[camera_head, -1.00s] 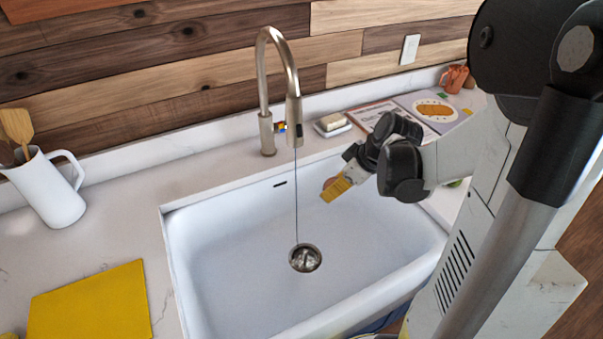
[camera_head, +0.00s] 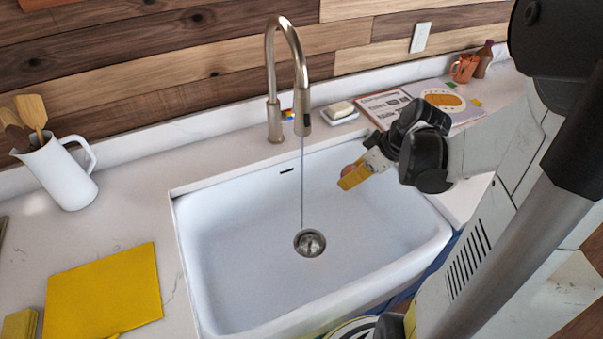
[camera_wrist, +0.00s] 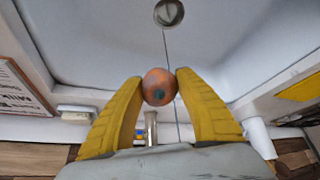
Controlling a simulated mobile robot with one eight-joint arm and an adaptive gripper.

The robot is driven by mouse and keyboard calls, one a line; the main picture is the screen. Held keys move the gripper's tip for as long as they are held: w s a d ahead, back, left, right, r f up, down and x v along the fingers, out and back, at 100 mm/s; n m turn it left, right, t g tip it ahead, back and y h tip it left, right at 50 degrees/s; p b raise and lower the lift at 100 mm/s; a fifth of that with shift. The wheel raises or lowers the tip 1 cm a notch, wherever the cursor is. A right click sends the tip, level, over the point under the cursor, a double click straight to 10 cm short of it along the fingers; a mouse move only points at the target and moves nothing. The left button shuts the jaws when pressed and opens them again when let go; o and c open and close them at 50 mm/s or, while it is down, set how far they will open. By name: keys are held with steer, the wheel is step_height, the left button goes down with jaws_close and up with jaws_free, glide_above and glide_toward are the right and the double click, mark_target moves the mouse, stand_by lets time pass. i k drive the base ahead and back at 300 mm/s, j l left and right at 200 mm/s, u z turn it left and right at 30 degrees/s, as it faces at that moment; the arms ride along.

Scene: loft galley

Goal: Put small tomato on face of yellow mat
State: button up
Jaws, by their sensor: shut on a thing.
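The small tomato (camera_wrist: 159,87) is orange-red with a dark bluish-green spot. It is pinched between the two yellow fingertips of my gripper (camera_wrist: 158,90) in the wrist view. In the head view my gripper (camera_head: 355,175) is over the right part of the sink, with a bit of the tomato showing at its tips. The yellow mat (camera_head: 104,292) lies flat on the counter left of the sink, well apart from my gripper. A corner of the mat also shows at the right of the wrist view (camera_wrist: 300,89).
The white sink (camera_head: 250,285) with its drain (camera_head: 309,242) lies between my gripper and the mat. A tall faucet (camera_head: 272,80) rises behind it. A white pitcher (camera_head: 62,175) with wooden utensils stands at left. A yellow sponge-like block (camera_head: 20,324) sits beside the mat.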

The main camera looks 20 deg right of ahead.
mark_target(100, 296)
steer(key=j+u, duration=0.35)
steer(key=j, duration=0.15)
steer(key=i+j+u, duration=0.15)
steer(key=j+u, duration=0.25)
steer(key=i+j+u, duration=0.15)
steer(key=j+u, duration=0.2)
steer(key=j, duration=0.15)
